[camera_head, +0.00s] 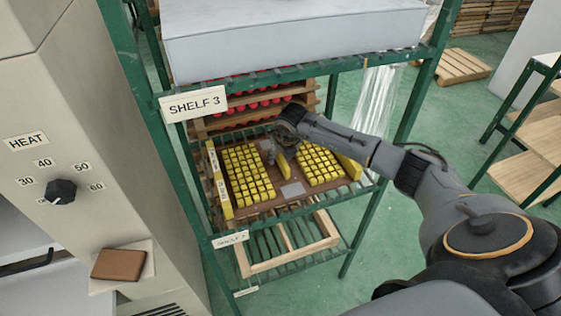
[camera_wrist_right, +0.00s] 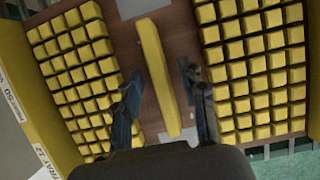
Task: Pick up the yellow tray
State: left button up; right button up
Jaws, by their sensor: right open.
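The yellow tray (camera_head: 262,207) rests on the middle shelf of a green rack. It has a brown base (camera_wrist_right: 181,32), yellow side walls and two blocks of small yellow cubes. A raised yellow bar (camera_head: 284,166) runs along its middle between the cubes. My right gripper (camera_head: 273,151) is over the middle of the tray. In the right wrist view its open fingers (camera_wrist_right: 162,76) stand on either side of the yellow bar (camera_wrist_right: 158,80), with gaps showing. I cannot tell how far down the fingers reach. My left gripper is not in view.
A large grey box (camera_head: 290,45) sits on the shelf above, marked SHELF 3 (camera_head: 194,103). Red round items (camera_head: 255,103) lie on wooden racks behind the tray. A wooden frame (camera_head: 290,250) is below. A cabinet with a heat dial (camera_head: 60,191) stands at left.

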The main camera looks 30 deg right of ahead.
jog(key=shift+f, duration=0.1)
jog(key=shift+c, duration=0.4)
grip_shut()
jog(key=shift+w, duration=0.1)
jog(key=shift+r, duration=0.2)
jog(key=shift+w+d+r+b, duration=0.1)
jog(key=shift+r+b, duration=0.3)
jog(key=shift+r, duration=0.1)
jog(key=v, duration=0.2)
jog(key=s+b+v, duration=0.1)
jog(key=v, duration=0.2)
jog(key=b+v, duration=0.1)
jog(key=v, duration=0.2)
jog(key=shift+s+a+f, duration=0.15)
jog(key=shift+a+f, duration=0.1)
jog(key=shift+a, duration=0.1)
jog(key=s+a+r+b, duration=0.2)
jog(key=s+r, duration=0.3)
jog(key=s, duration=0.4)
jog(key=shift+s+a, duration=0.15)
jog(key=shift+a, duration=0.5)
